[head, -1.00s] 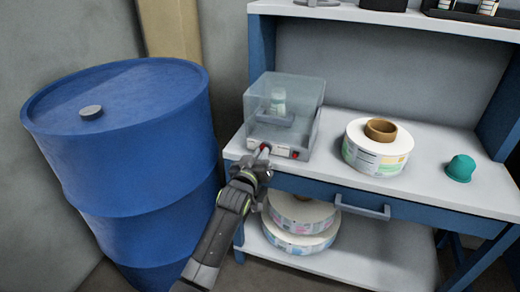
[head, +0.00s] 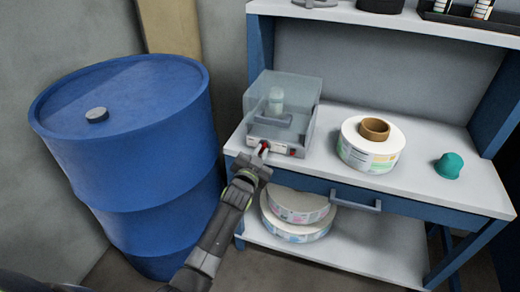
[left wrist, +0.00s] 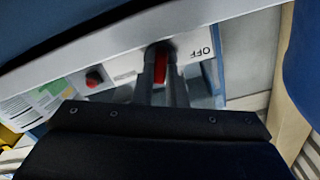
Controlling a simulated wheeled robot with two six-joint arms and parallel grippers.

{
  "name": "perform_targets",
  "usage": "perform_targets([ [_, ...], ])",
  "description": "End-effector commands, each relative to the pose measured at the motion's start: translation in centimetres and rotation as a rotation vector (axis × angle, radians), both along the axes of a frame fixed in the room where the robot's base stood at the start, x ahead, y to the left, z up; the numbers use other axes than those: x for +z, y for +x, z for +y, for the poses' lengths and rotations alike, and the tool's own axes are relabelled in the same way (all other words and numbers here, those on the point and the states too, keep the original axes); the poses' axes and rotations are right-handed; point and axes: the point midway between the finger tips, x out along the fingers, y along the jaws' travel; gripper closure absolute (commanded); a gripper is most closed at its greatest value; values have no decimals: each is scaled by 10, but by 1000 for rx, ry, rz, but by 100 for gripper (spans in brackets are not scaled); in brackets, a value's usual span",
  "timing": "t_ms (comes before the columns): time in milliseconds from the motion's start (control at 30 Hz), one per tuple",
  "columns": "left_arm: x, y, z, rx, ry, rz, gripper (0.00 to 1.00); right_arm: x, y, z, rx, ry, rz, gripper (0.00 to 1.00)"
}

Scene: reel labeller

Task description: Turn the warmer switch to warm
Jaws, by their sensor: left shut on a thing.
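The warmer is a clear-lidded box (head: 284,97) on the left end of the bench, with a small bottle (head: 276,100) inside. Its front panel carries a red warmer switch, seen in the left wrist view (left wrist: 161,66) beside an upside-down OFF label (left wrist: 200,51). My left gripper (head: 264,148) reaches the panel from below. In the left wrist view its two fingers (left wrist: 161,70) are shut on the switch, one on each side, and partly hide it. The switch's exact setting is hard to read. My right gripper is not in view.
A red button (head: 293,152) sits on the panel's right part. A white label reel (head: 368,152) and a teal cap (head: 449,166) stand on the bench. More reels (head: 298,215) lie on the shelf below. A blue drum (head: 130,130) stands close on the left.

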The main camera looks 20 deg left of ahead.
Motion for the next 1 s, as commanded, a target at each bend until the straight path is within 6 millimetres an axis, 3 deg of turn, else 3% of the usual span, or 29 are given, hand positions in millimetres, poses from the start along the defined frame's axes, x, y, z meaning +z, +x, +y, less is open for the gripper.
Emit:
perform_targets([
  [400, 0, 0, -1, 0, 183, -6, 100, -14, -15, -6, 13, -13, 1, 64],
  [933, 0, 0, -1, 0, 208, -8, 100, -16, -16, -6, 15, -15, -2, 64],
  [967, 0, 0, -1, 0, 208, -8, 87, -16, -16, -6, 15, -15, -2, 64],
  [1000, 0, 0, -1, 0, 208, -8, 82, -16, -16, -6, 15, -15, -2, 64],
])
